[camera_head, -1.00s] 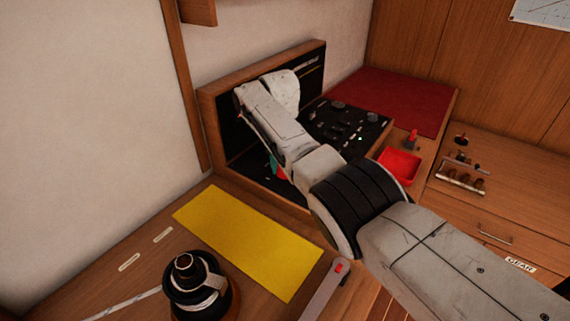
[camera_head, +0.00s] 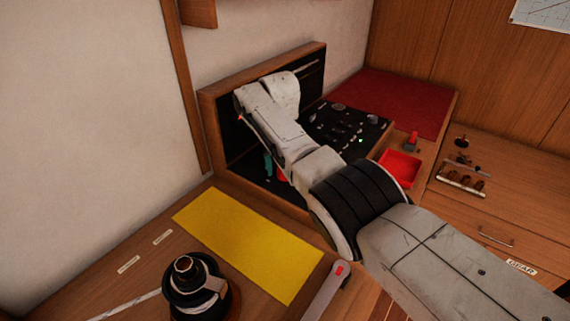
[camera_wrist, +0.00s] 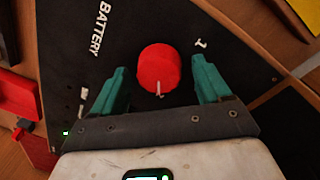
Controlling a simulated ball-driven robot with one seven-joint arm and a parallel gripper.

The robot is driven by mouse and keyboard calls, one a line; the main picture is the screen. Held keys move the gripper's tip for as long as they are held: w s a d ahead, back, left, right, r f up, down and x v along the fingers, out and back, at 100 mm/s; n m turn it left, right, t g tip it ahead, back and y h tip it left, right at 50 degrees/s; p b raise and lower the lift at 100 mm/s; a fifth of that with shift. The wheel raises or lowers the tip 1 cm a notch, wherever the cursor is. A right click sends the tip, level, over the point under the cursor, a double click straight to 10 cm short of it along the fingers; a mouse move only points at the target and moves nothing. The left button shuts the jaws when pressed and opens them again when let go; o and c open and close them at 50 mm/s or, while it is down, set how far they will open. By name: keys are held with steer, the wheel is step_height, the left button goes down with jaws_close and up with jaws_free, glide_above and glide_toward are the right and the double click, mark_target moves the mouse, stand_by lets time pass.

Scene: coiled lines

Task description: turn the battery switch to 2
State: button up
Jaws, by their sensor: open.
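The battery switch is a round red knob (camera_wrist: 158,68) on a black panel marked BATTERY (camera_wrist: 98,28). The white mark on the knob points toward the bottom of the wrist view. A white figure (camera_wrist: 201,43) stands at the knob's upper right, too small to read surely. Another label (camera_wrist: 82,95) at left is partly hidden by a finger. My gripper (camera_wrist: 159,66) is open, its teal fingers on either side of the knob, with a gap visible on each side. In the head view one teal finger (camera_head: 268,165) shows below my wrist; my arm hides much of the panel.
A wooden frame (camera_head: 208,110) edges the panel. A console with small controls (camera_head: 340,122) lies to its right, with a red tray (camera_head: 400,167) beyond. A yellow mat (camera_head: 245,240) and a dark winch (camera_head: 190,290) are in front. Red parts (camera_wrist: 18,95) show at the wrist view's left.

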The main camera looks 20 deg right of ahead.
step_height(320, 180, up, 11)
steer(key=shift+a+b, duration=0.3)
steer(key=shift+f, duration=0.15)
stand_by(0.5)
